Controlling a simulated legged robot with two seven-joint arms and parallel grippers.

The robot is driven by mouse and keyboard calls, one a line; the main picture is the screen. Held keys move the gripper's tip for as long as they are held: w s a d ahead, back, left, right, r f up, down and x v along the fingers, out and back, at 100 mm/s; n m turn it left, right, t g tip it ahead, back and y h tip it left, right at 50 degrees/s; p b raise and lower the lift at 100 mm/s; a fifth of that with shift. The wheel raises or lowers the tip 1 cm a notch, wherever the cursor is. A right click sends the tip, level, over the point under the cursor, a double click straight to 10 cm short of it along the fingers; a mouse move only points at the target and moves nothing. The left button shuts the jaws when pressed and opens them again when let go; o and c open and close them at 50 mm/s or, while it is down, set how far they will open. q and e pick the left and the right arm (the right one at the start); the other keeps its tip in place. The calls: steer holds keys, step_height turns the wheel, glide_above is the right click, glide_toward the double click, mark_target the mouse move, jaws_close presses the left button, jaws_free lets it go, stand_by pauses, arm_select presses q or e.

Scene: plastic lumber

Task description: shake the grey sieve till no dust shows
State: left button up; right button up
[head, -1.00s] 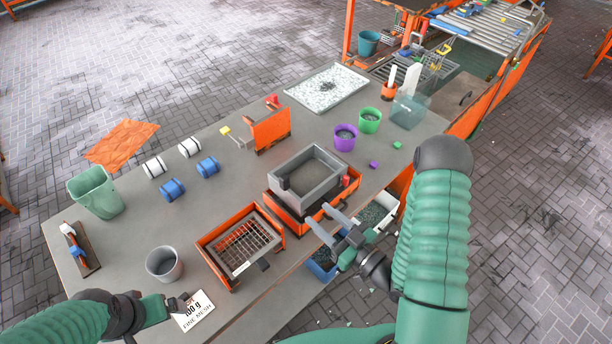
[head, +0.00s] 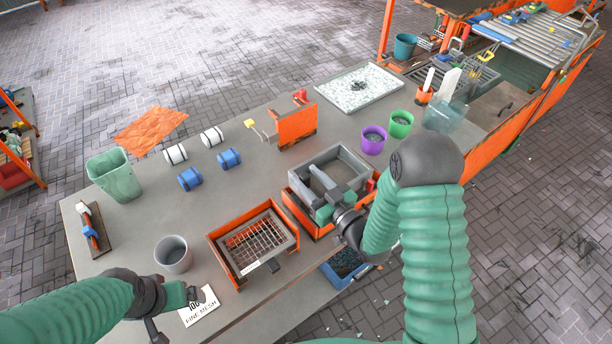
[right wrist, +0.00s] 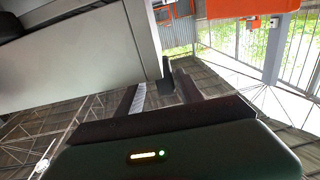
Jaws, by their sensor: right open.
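The grey sieve (head: 349,157) is a square, box-like frame seated on an orange stand (head: 299,211) at the table's near right edge. My right gripper (head: 338,190) is open at the sieve's near side and hides part of that wall. In the right wrist view a large grey wall (right wrist: 75,62) fills the upper left, close beside the open fingers (right wrist: 163,92).
An orange tray with a wire mesh (head: 250,240) and a grey cup (head: 173,254) stand left of the sieve. Purple (head: 373,140) and green (head: 400,124) cups stand behind it, right. A blue bin (head: 345,268) is below the table edge.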

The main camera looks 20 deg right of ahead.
steer(key=shift+w, duration=0.25)
steer(key=shift+a, duration=0.55)
steer(key=shift+c, duration=0.2)
steer(key=shift+a, duration=0.25)
steer(key=c, duration=0.5)
steer(key=shift+d, duration=0.2)
jaws_close()
steer(key=shift+w+d, duration=0.1)
steer(key=shift+d, duration=0.1)
steer(key=shift+a+f, duration=0.1)
steer(key=shift+a, duration=0.05)
